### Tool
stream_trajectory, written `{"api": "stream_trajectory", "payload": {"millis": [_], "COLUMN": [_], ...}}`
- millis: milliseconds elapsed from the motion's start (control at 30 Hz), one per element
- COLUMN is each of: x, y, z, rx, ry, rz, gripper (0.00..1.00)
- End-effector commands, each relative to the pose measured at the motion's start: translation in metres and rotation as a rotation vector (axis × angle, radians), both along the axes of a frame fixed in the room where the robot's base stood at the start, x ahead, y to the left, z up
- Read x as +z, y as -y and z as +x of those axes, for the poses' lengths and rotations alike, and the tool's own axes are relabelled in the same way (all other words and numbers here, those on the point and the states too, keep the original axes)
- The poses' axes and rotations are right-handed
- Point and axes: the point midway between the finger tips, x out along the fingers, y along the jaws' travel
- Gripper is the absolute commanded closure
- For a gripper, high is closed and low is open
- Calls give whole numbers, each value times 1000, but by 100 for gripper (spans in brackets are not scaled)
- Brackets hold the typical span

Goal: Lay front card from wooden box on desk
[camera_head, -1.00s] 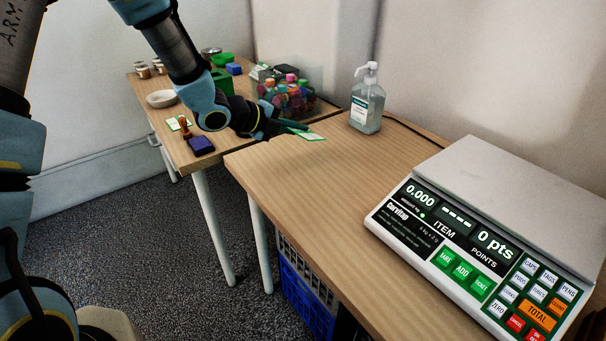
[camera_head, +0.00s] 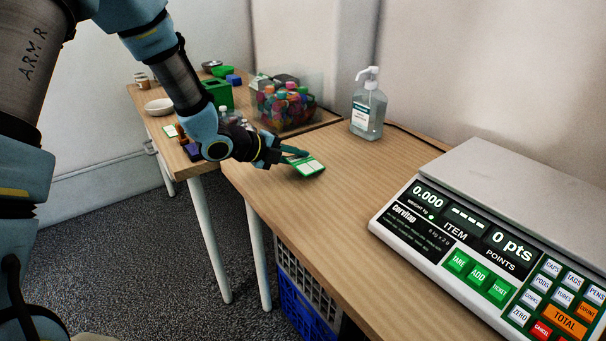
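My gripper (camera_head: 290,157) is over the left part of the near desk (camera_head: 330,200). Its fingers are shut on a green-and-white card (camera_head: 310,167) at the card's left edge. The card juts out to the right of the fingertips, slightly tilted, close to the desk top. I cannot tell whether it touches the surface. No wooden box can be made out; my arm covers part of the far desk.
A scale (camera_head: 500,230) fills the right of the near desk. A sanitizer bottle (camera_head: 368,105) stands at the back. A clear bin of colourful caps (camera_head: 286,104), a green box (camera_head: 219,94) and a white bowl (camera_head: 159,106) are on the far desk. Bare desk lies between card and scale.

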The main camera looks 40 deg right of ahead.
Motion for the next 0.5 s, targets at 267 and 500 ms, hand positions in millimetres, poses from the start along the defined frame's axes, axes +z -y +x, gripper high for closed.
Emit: {"api": "stream_trajectory", "payload": {"millis": [267,500], "x": [1,14], "y": [-1,-20], "z": [0,3], "rx": [0,2], "ry": [0,0], "rz": [0,0], "gripper": [78,78]}}
